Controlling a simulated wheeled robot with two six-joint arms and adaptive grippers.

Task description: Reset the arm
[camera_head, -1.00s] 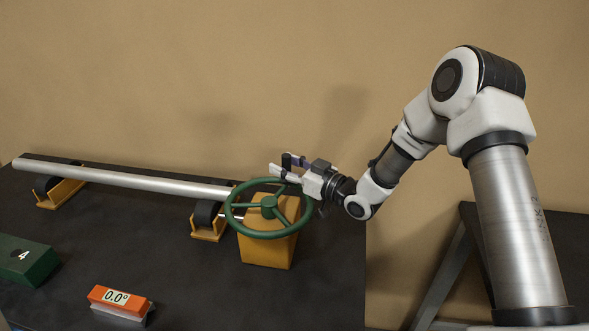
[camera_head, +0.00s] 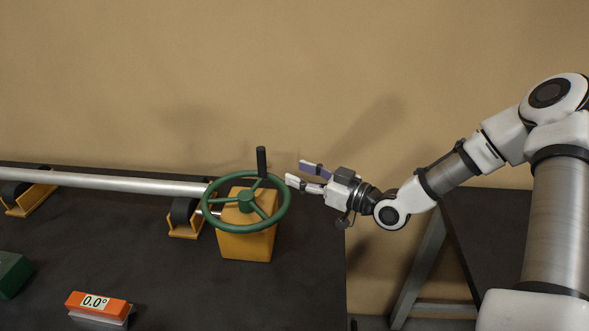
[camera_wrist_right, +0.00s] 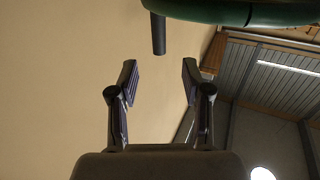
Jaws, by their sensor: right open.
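My right gripper (camera_head: 306,176) is open and empty, just right of the green handwheel (camera_head: 247,201) and apart from it in the head view. The wheel's black upright handle (camera_head: 261,162) stands at its far rim, left of the fingertips. In the right wrist view the open fingers (camera_wrist_right: 160,82) point toward the black handle (camera_wrist_right: 158,34) and the green rim (camera_wrist_right: 235,11), with a gap between. My right arm reaches in from the right edge. My left gripper is not in view.
The wheel sits on a yellow block (camera_head: 246,245) on the dark table (camera_head: 200,290). A silver pipe (camera_head: 120,183) rests on yellow roller stands (camera_head: 186,229). An orange display (camera_head: 98,303) reads 0.0°. A green block (camera_head: 12,274) is at left. A second dark table (camera_head: 500,235) stands at right.

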